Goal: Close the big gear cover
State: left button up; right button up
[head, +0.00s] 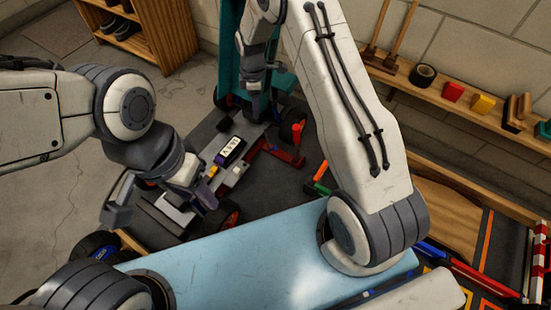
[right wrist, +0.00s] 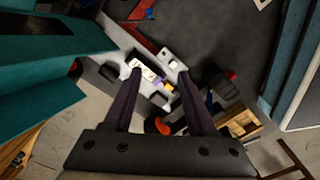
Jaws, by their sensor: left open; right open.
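The racecar chassis (head: 236,178) lies on the dark mat in the middle of the head view. It carries a black block with a white label (head: 230,150), a small yellow part and red parts. The same grey chassis (right wrist: 172,57) shows in the right wrist view. I cannot pick out the big gear cover with certainty. My left gripper (head: 160,207) is open over the near left end of the car and hides part of it. My right gripper (right wrist: 160,108) is open and empty above the car, with its fingers apart on either side of it in the picture.
A light blue surface (head: 260,255) lies in front of the car. A wooden shelf (head: 455,100) with coloured blocks and a roll runs along the wall. A wooden cabinet (head: 150,45) stands at the back left. A teal upright (head: 230,50) stands behind the car.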

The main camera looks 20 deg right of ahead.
jog(key=n+b, duration=0.2)
jog(key=b, duration=0.5)
send_near(275, 147)
jog(key=f+b, duration=0.3)
jog(key=f, duration=0.1)
jog(key=f+b, duration=0.3)
jog(key=f, duration=0.2)
jog(key=shift+w, duration=0.25)
pick_arm(q)
notch_tip(275, 147, down, 16)
jog(key=shift+f, duration=0.15)
pick_arm(e)
jog(key=shift+c, duration=0.4)
grip_shut()
jog(key=shift+w, duration=0.15)
